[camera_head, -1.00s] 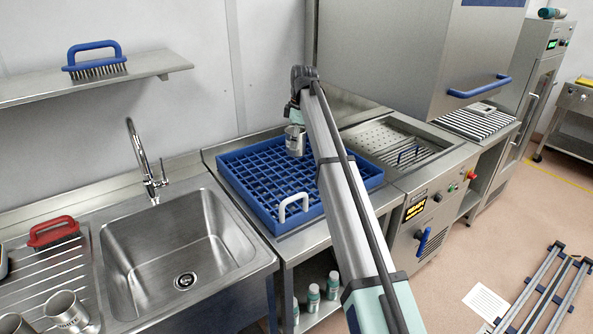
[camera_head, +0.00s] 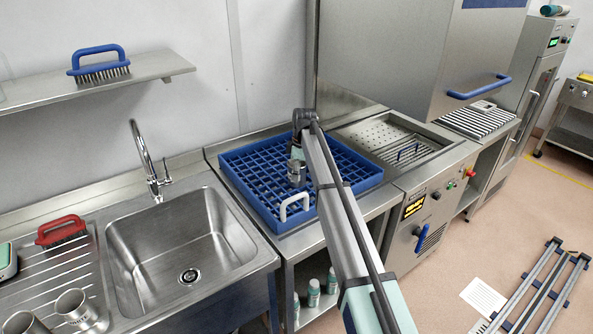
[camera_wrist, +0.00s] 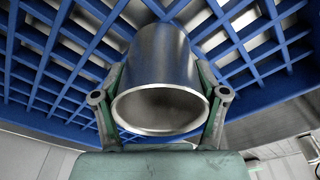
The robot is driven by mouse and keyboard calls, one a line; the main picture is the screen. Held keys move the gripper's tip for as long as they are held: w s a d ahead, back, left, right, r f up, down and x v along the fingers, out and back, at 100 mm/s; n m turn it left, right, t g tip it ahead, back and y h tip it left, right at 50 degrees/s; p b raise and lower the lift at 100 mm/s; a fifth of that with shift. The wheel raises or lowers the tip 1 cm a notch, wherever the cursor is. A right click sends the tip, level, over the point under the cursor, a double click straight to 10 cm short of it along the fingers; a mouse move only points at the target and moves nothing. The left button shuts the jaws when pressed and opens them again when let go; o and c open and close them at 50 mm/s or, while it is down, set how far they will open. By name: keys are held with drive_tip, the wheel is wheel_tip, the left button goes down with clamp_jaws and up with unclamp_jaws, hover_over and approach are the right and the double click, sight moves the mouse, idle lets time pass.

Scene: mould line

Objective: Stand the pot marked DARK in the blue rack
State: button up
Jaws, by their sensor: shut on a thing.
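My gripper (camera_head: 297,158) is shut on a steel pot (camera_head: 297,174) over the blue rack (camera_head: 240,190). In the wrist view the gripper's fingers (camera_wrist: 163,85) clasp the pot (camera_wrist: 166,55) from both sides, with its open mouth towards the camera. No marking can be read on the pot now. The blue grid of the rack (camera_wrist: 55,60) shows behind the pot; whether the pot touches it cannot be told. The rack has a pale handle at its near side and sits on the steel counter.
A blue brush (camera_head: 98,62) sits on the wall shelf. A perforated steel basin (camera_head: 400,140) adjoins the rack counter at right.

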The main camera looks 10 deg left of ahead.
drive_tip(key=o, duration=1.7)
wheel_tip(320, 180, up, 12)
drive_tip(key=d+b, duration=0.1)
drive_tip(key=b, duration=0.2)
drive_tip(key=shift+d, duration=0.25)
